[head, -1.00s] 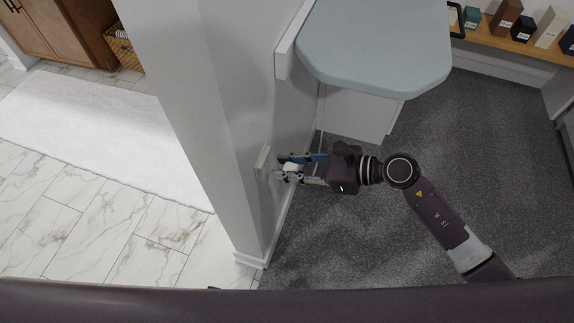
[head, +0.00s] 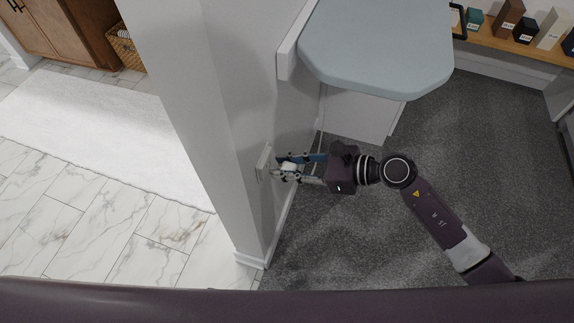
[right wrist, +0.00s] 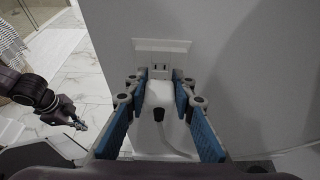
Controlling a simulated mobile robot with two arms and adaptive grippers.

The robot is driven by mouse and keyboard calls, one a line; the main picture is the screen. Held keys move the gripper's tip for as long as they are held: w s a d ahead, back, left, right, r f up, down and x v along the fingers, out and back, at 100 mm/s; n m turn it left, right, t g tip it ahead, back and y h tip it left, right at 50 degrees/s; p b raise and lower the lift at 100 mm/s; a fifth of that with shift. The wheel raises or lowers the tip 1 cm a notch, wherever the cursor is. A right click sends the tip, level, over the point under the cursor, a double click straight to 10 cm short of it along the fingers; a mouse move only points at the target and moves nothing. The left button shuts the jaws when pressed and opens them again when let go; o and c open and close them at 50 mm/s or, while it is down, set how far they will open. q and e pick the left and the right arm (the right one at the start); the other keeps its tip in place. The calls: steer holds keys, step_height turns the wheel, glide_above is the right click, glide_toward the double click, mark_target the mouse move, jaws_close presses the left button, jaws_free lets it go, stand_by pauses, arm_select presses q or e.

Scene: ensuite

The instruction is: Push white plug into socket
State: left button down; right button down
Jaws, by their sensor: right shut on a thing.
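The white plug (right wrist: 158,97) is held between the blue-padded fingers of my right gripper (right wrist: 158,92), its cord trailing back toward the camera. In the head view the right gripper (head: 279,166) points left at the wall, with the plug (head: 289,166) at its fingertips. The white wall socket (right wrist: 162,50) is straight ahead of the plug, its upper slots visible and its lower part hidden by the plug. The socket plate (head: 263,162) shows edge-on in the head view. I cannot tell whether the prongs touch it. My left gripper (right wrist: 80,127) is small at the left; its jaw state is unclear.
A pale blue-grey rounded top (head: 375,45) stands above and beyond the right arm. The wall (head: 225,130) ends in a corner at the left, with marble tile and a white rug (head: 90,130) past it. Grey carpet (head: 350,245) is open below the arm.

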steer(key=shift+w+a, duration=0.1)
steer(key=shift+a, duration=0.25)
steer(key=shift+a, duration=0.1)
steer(key=shift+w+a+r, duration=0.1)
steer(key=shift+a, duration=0.1)
steer(key=shift+d, duration=0.15)
